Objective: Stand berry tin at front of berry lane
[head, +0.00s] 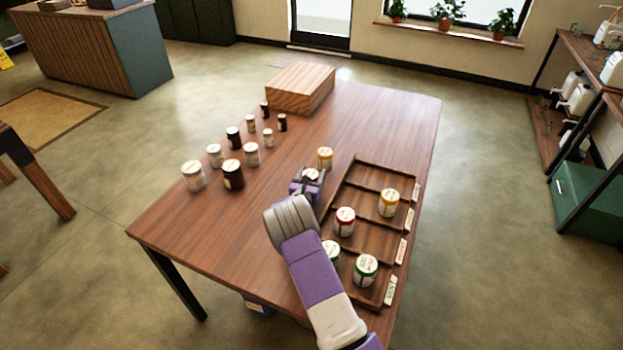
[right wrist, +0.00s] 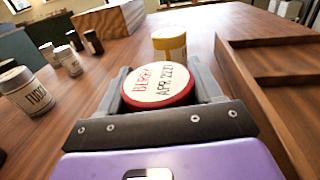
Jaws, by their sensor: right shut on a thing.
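The berry tin, with a red-rimmed white lid reading "BERRY APR 2027", is between the fingers of my right gripper (right wrist: 163,88). In the head view the gripper (head: 308,180) holds this tin (head: 311,174) just left of the lane tray (head: 360,165). The tin's lower part is hidden by the gripper. A similar red-rimmed tin (head: 345,221) stands in a middle lane of the tray, toward its left end. I take this for the berry lane; the lane labels are too small to read. My left gripper is out of view.
A yellow tin (head: 325,157) stands just beyond my gripper. The tray also holds a yellow-rimmed tin (head: 389,202) and green-rimmed tins (head: 365,270). Several jars (head: 194,176) and a wooden block (head: 301,88) stand to the left and back. The table's left front is clear.

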